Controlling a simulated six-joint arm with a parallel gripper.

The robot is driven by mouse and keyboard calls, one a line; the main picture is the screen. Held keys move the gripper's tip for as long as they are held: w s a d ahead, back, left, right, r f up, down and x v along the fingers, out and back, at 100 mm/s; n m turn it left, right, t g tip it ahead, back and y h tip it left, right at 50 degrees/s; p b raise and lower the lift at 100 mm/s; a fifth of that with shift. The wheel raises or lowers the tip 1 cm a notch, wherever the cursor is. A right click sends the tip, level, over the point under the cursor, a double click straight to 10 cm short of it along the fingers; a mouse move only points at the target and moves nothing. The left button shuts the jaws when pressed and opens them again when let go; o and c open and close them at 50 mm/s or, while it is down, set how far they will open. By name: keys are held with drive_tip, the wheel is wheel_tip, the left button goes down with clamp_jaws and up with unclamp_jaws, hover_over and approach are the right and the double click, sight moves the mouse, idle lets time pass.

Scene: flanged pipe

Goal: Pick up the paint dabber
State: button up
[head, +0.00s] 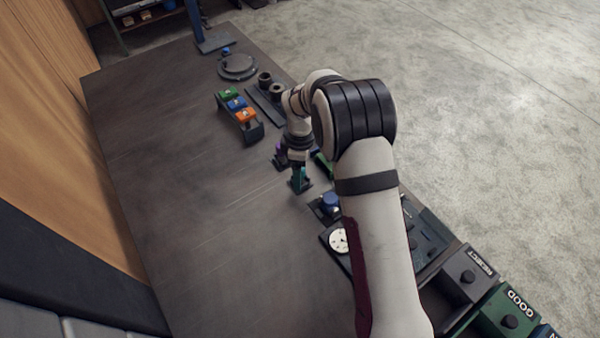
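My gripper (298,165) points down over the middle of the dark table, small and partly dark in the head view. A teal piece (301,181) is right at its fingertips; I cannot tell whether it is held or stands on the table. A small purple-topped item (280,150) is just left of the gripper, and a green item (323,166) is just right of it, partly behind my arm. I cannot tell which of these small items is the paint dabber. Whether the fingers are open or shut is too small to see.
A rack (255,132) with green, blue and orange blocks stands farther back. Behind it are a round dark plate (238,67) and a tray with dark rings (276,90). A white flanged disc (339,241) and REJECT (466,276) and GOOD (508,319) bins are nearer. The table's left side is clear.

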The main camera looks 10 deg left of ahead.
clamp_jaws()
idle(0.3)
wheel_tip(320, 180, up, 4)
drive_tip(key=shift+r, duration=0.25)
drive_tip(key=s+d+r, duration=0.1)
drive_tip(key=d+r, duration=0.5)
drive_tip(key=d, duration=0.5)
drive_tip(key=shift+s+d+r, duration=0.3)
